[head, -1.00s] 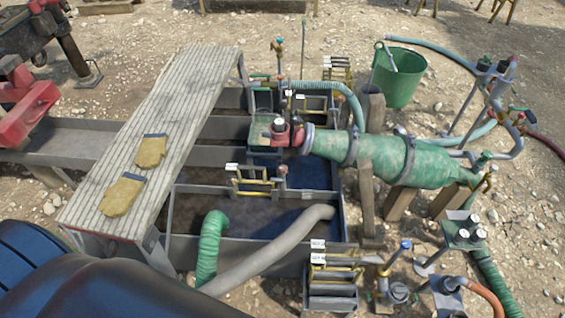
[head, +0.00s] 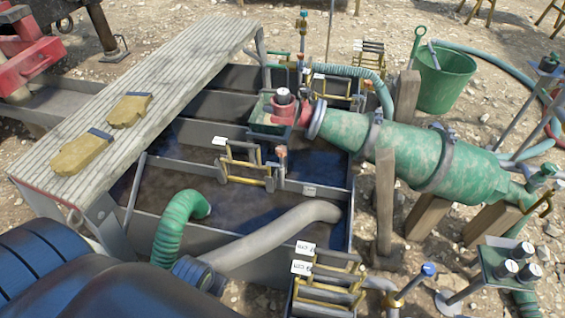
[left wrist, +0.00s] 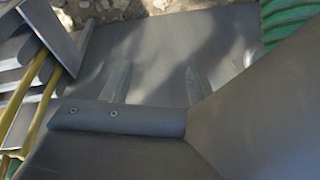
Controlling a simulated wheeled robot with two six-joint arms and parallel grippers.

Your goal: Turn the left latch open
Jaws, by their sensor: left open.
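My left gripper (left wrist: 156,86) is open and empty in the left wrist view. Its two pale fingertips stand apart in front of a plain grey metal surface (left wrist: 150,45). I cannot tell whether they touch it. I cannot pick out the left latch in either view; it may be hidden or too small to tell. The mud tank (head: 150,180) fills the middle of the head view, with dark liquid in its compartments. Neither gripper shows in the head view.
Yellow bars and grey plates (left wrist: 35,85) stand left of my left gripper; a ribbed green hose (left wrist: 285,22) is at right. In the head view, a green hose (head: 180,225) and a grey pipe (head: 270,235) enter the tank. A walkway (head: 150,75) holds two gloves.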

